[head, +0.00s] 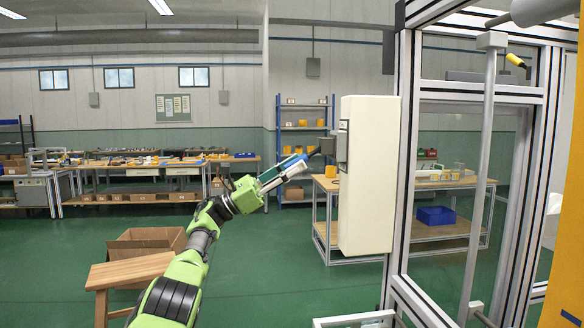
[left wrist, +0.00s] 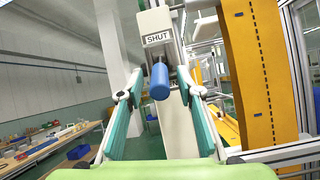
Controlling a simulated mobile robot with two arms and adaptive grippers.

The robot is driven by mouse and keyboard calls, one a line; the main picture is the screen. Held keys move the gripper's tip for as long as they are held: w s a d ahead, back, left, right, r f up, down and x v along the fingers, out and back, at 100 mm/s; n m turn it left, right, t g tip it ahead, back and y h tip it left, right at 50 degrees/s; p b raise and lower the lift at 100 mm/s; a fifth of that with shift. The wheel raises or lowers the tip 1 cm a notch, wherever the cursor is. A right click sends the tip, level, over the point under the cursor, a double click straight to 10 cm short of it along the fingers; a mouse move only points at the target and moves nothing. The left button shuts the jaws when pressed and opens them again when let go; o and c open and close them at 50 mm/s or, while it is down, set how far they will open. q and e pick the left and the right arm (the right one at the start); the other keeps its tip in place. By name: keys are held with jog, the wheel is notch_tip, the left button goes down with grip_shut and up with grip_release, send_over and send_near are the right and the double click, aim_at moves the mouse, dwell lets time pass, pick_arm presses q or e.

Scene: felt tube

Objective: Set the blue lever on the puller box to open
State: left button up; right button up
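The puller box is a grey unit (head: 341,147) on the side of a tall white cabinet. In the left wrist view its face (left wrist: 157,27) carries a label that reads SHUT. The blue lever (left wrist: 159,82) points toward the camera below that label, its rounded blue end nearest me. My left gripper (head: 297,165) reaches up to the box from the left. In the left wrist view its two teal-padded fingers (left wrist: 160,90) are spread, one on each side of the blue lever, with gaps visible. My right gripper is in neither view.
The white cabinet (head: 368,190) is fixed to an aluminium frame (head: 404,150) at right. A yellow-orange panel (left wrist: 255,70) stands right of the box. A wooden stool (head: 130,268) and a cardboard box (head: 147,243) stand on the floor at lower left. Workbenches are farther back.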

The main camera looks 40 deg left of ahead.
pick_arm(q)
jog(key=v, duration=1.2)
jog(key=shift+d+f, duration=0.1)
